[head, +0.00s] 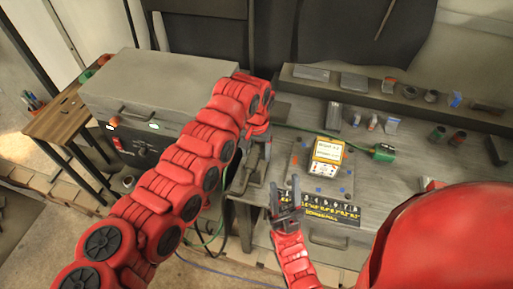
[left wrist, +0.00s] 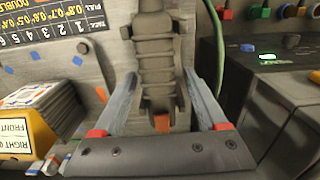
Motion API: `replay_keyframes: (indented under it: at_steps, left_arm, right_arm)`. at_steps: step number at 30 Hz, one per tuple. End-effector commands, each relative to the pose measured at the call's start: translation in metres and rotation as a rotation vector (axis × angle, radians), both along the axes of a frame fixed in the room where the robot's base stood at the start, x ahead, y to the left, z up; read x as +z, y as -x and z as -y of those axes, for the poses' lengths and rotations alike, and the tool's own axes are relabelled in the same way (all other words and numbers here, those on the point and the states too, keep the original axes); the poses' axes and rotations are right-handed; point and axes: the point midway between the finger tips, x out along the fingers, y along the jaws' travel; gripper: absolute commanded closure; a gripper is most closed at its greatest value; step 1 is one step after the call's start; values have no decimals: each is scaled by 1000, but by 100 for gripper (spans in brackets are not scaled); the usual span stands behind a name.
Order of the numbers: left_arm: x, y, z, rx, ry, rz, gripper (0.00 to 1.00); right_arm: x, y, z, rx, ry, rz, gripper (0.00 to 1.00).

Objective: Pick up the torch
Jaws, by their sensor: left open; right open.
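A grey ribbed piece, seemingly the torch (left wrist: 155,48), runs upright through the middle of the left wrist view, between the two fingers of my left gripper (left wrist: 159,78). The fingers stand apart, with a gap visible on both sides of it. In the head view my left gripper (head: 257,143) points down over the bench's left edge by a dark grey fixture (head: 248,178); the arm partly hides this spot, so the torch is hard to make out there. My right gripper (head: 286,193) is open and empty, pointing up before the bench's front edge.
A yellow-and-white labelled box (head: 327,154) stands on a plate with blue marks, behind a black chart (head: 331,212). A green-and-black item (head: 383,152) lies right of it. A grey machine (head: 150,85) with lit switches stands left. Small parts line the rear ledge (head: 450,112). A green cable runs nearby.

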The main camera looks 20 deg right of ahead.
Motion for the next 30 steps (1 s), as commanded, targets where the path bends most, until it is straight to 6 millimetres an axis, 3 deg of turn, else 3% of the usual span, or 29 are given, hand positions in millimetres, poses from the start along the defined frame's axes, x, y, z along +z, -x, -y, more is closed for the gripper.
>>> replay_keyframes:
  at_steps: [2, 6, 13, 25, 30]
  left_arm:
    - [-7, 3, -1, -1, -4, -7, 25]
    - [-31, 3, 0, -1, -2, -5, 25]
    - [-36, 2, 0, 0, 1, -3, 25]
    - [-36, 1, 0, 0, 1, -2, 97]
    - [-35, 1, 0, 0, 2, -1, 100]
  right_arm:
    - [16, 0, 0, 0, 0, 0, 55]
    - [21, 0, 0, 0, 0, 0, 55]
    - [19, 0, 0, 0, 0, 0, 55]
    - [19, 0, 0, 0, 0, 0, 55]
    - [20, 0, 0, 0, 0, 0, 55]
